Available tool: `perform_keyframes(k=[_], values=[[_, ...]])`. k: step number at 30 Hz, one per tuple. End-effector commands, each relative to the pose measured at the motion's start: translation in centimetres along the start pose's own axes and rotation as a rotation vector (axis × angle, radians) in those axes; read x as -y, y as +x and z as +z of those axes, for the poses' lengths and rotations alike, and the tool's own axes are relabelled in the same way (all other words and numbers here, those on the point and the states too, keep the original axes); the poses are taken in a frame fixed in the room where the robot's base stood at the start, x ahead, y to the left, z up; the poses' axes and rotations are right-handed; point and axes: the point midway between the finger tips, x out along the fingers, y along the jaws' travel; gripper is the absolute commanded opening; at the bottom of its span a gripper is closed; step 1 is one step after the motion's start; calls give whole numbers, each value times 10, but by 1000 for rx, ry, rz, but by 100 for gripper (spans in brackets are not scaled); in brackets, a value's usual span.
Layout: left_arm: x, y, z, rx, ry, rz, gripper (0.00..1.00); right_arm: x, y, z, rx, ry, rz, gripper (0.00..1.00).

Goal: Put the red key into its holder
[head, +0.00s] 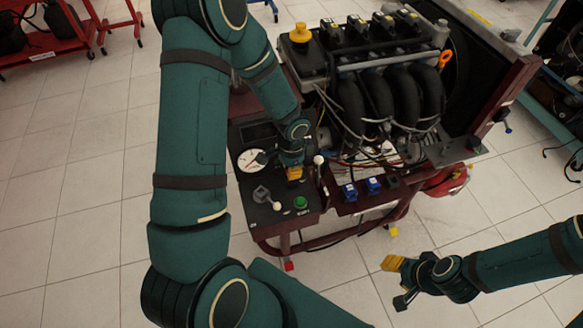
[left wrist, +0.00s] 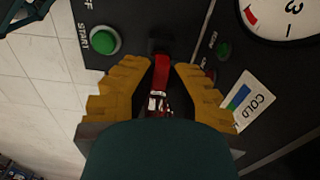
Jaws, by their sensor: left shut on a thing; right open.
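The red key (left wrist: 161,72) shows in the left wrist view between the yellow fingers of my left gripper (left wrist: 160,68). The left gripper is shut on it. The key's far end is at a dark round fitting (left wrist: 158,46) on the black control panel (left wrist: 190,12); I cannot tell whether it is inside it. In the head view my left gripper (head: 293,172) is low over the panel, and the key is hidden there. My right gripper (head: 398,284) is open and empty, over the floor at the lower right, apart from the engine stand.
A green START button (left wrist: 105,40), a white gauge (left wrist: 280,15) and a COLD label (left wrist: 243,100) surround the key on the panel. The engine (head: 385,90) stands behind it. A lever with a round knob (head: 319,160) rises right of my left gripper.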

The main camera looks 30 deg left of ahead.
Motion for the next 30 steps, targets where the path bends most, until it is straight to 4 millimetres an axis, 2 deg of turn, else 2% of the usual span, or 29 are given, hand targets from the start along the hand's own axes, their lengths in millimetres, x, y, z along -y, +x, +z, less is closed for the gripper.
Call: perform_keyframes(k=[17, 30], values=[[0, 5, 0, 0, 0, 0, 0, -1, 4, 0, 0, 0, 0, 47], [0, 16, 0, 0, 0, -1, 0, -2, 5, 0, 0, 0, 0, 47]])
